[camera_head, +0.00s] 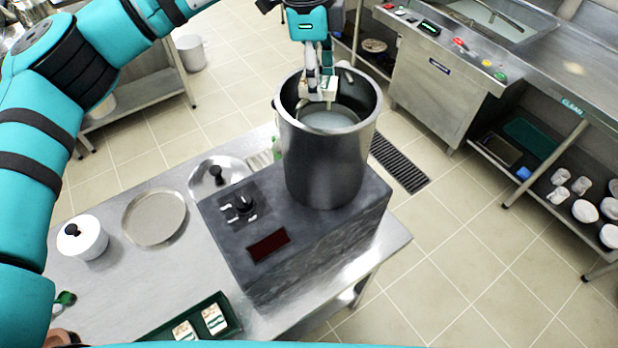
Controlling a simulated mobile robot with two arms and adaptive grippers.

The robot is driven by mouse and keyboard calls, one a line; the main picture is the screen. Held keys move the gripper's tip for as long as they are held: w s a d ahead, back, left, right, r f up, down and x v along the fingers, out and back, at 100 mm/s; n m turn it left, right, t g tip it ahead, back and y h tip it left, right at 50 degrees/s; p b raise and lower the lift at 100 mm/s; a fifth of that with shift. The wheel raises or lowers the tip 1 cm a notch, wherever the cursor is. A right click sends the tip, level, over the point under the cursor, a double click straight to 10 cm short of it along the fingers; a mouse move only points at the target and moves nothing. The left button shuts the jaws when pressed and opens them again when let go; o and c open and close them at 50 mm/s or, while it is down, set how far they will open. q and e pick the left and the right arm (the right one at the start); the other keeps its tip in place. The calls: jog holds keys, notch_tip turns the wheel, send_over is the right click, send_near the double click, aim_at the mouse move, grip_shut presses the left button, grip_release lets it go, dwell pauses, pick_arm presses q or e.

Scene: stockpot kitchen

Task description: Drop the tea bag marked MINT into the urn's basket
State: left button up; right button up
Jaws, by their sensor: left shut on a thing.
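The urn (325,165) is a tall steel pot on a dark block with a control knob. Inside its open mouth a round, pale basket or surface (328,119) shows. My left gripper (320,84) points down over the urn's mouth, near its far rim. It is shut on a small whitish tea bag (318,93), mostly covered by the fingers; its marking is too small to read. I cannot tell its exact height over the basket. Two more tea bags (214,318) lie in a dark green tray (150,338) at the bottom. My right gripper is not in view.
On the steel table (95,300) are a lid with a black knob (203,190), a round plate (153,219) and a white lidded pot (83,240). A counter with a sink (500,20) and shelf of cups stands at right.

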pick_arm(q)
jog(key=shift+s, duration=0.1)
jog(key=shift+s+r, duration=0.1)
jog(key=o, duration=1)
jog(key=r, duration=0.4)
jog(key=a+r, duration=0.1)
jog(key=r, duration=0.7)
jog(key=shift+a, duration=0.2)
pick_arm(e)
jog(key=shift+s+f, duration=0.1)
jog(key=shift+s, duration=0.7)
pick_arm(q)
jog(key=shift+d+f, duration=0.1)
jog(key=shift+f, duration=0.05)
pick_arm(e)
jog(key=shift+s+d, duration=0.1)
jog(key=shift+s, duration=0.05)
